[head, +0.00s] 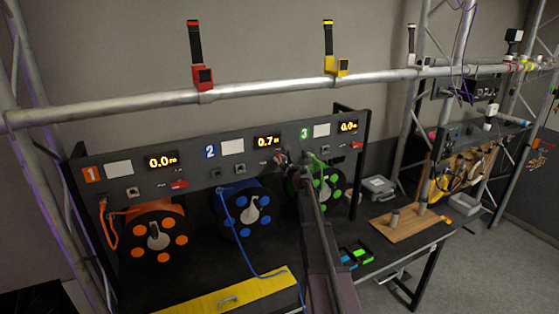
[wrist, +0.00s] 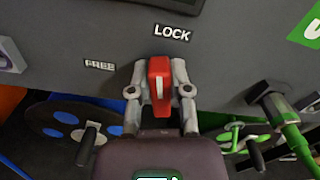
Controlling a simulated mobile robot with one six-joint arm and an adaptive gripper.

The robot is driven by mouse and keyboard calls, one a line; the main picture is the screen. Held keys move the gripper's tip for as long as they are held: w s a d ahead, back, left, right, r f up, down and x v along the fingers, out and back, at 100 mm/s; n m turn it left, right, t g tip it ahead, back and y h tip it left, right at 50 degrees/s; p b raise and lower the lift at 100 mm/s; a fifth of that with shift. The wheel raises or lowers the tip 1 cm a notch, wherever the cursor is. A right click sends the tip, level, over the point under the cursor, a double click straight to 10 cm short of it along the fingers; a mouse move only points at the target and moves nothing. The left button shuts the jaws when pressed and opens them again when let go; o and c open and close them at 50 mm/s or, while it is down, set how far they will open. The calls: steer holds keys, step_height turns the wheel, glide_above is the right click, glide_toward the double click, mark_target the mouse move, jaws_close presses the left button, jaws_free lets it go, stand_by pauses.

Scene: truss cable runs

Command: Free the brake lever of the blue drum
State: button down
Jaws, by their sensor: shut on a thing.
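The brake lever (wrist: 159,72) is a red handle in the wrist view. It stands upright under the LOCK label (wrist: 172,33), and the FREE label (wrist: 99,64) is to its left. My gripper (wrist: 160,92) has a finger on each side of the lever and is shut on it. In the head view my gripper (head: 282,157) is at the panel just right of the blue drum, and it hides this lever. The blue drum (head: 239,222) sits under number 2, and its display (head: 267,142) reads about 0.7. Part of the drum shows at the wrist view's left (wrist: 62,120).
The orange drum (head: 154,240) is on the left; the green drum (head: 327,187) is close to my arm on the right. A blue cable (head: 248,262) runs down to a yellow board (head: 235,293). A green plug (wrist: 285,115) sticks out right of my gripper.

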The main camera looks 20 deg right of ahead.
steer(key=n, duration=0.3)
steer(key=shift+a+f+n, duration=0.15)
steer(key=shift+a+n, duration=0.15)
steer(key=shift+a+f+n+b, duration=0.15)
steer(key=shift+f+n+b, duration=0.15)
steer(key=shift+n, duration=1.6)
steer(key=shift+a+f+n+b, duration=0.1)
steer(key=shift+f+n+b, duration=0.15)
steer(key=shift+n, duration=1.65)
steer(key=shift+a+f+n+b, duration=0.2)
steer(key=shift+n+b, duration=0.15)
steer(key=shift+n, duration=1.55)
steer(key=c, duration=0.6)
jaws_free()
steer(key=shift+o, duration=0.2)
steer(key=shift+s, duration=0.15)
